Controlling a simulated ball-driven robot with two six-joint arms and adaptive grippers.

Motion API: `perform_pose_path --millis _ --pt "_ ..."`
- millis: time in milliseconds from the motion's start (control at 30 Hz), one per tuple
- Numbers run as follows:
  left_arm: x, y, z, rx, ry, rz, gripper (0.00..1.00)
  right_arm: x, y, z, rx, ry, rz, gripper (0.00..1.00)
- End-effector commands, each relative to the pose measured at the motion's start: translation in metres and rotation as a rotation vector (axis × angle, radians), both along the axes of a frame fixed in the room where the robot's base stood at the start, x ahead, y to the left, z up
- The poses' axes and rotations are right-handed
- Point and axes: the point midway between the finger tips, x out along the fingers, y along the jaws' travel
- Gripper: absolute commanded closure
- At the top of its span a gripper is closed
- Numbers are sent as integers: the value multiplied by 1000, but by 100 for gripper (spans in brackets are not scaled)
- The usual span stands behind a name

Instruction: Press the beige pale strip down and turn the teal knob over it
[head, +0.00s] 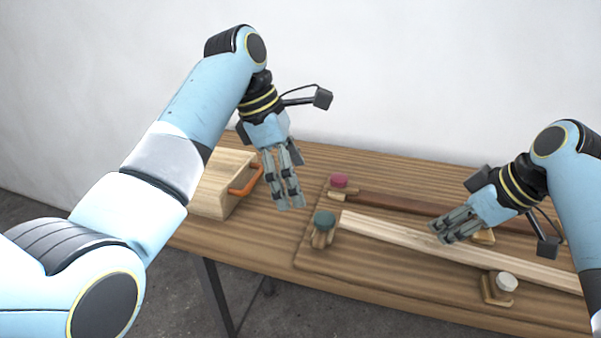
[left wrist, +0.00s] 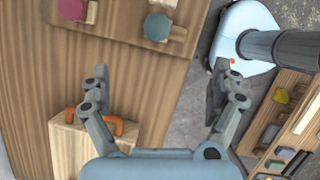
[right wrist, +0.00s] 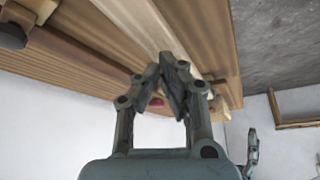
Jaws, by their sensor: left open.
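The beige pale strip (head: 385,233) lies lengthwise on the wooden board, and it also shows in the right wrist view (right wrist: 135,20). The teal knob (head: 324,218) stands on a wooden piece beside the strip's left end; it also shows in the left wrist view (left wrist: 157,27). The wooden piece appears beside the strip, not over it. My left gripper (head: 290,204) is open and empty, above the table left of the teal knob. My right gripper (head: 440,236) has its fingertips together at the strip's middle; I cannot tell whether they touch it.
A red knob (head: 338,180) stands by a dark brown strip (head: 400,204) behind. A white knob (head: 506,281) stands at the front right. A wooden box (head: 222,184) with an orange handle (head: 247,182) is left of the board. A wall rises behind the table.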

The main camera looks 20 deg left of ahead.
Motion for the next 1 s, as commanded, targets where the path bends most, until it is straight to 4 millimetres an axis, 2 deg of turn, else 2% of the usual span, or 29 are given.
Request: perform_pose_path --millis 67,167,267,700,1000 --pt "-2 -10 6 -28 15 4 6 0 0 0 0 0 0 100" --pt "-3 -18 4 -43 27 7 6 0 0 0 0 0 0 100" --pt "-3 -22 -7 -45 30 8 6 0 0 0 0 0 0 100" --pt "5 -52 -84 -42 27 8 6 0 0 0 0 0 0 100" --pt "7 -59 -102 -41 23 8 6 0 0 0 0 0 0 100"
